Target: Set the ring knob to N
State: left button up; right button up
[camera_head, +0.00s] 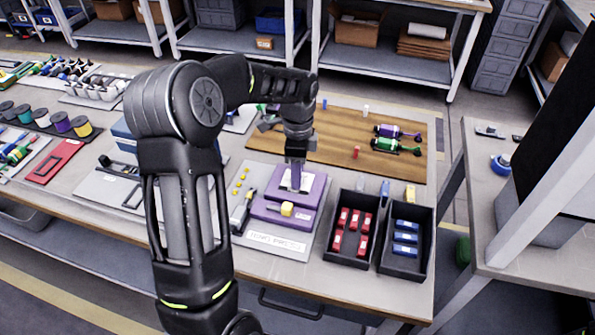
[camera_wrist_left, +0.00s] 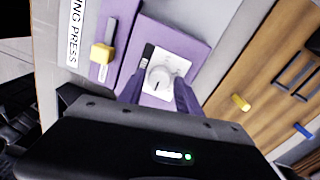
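The purple press (camera_head: 312,187) stands on a grey plate on the table. In the left wrist view its white dial plate carries a round, pale knob (camera_wrist_left: 159,78) with a dark pointer mark; the letters around it are too small to read. My left gripper (camera_wrist_left: 158,94) is open, its two purplish fingers on either side of the knob in that view. I cannot tell whether they touch it. In the head view my left gripper (camera_head: 296,178) points down over the press and hides most of the knob. My right gripper is not in view.
A yellow block (camera_head: 287,209) sits on the press front. Black bins with red pieces (camera_head: 338,242) and blue pieces (camera_head: 405,250) stand to the right. Small yellow pieces lie left of the press.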

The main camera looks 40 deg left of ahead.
pick_arm(q)
jog(key=shift+o, duration=1)
jog(key=shift+r, duration=0.1)
notch_tip(320, 180, up, 8)
jog(key=shift+w+f+b, duration=0.15)
jog(key=shift+f+b, duration=0.05)
jog(key=shift+b, duration=0.1)
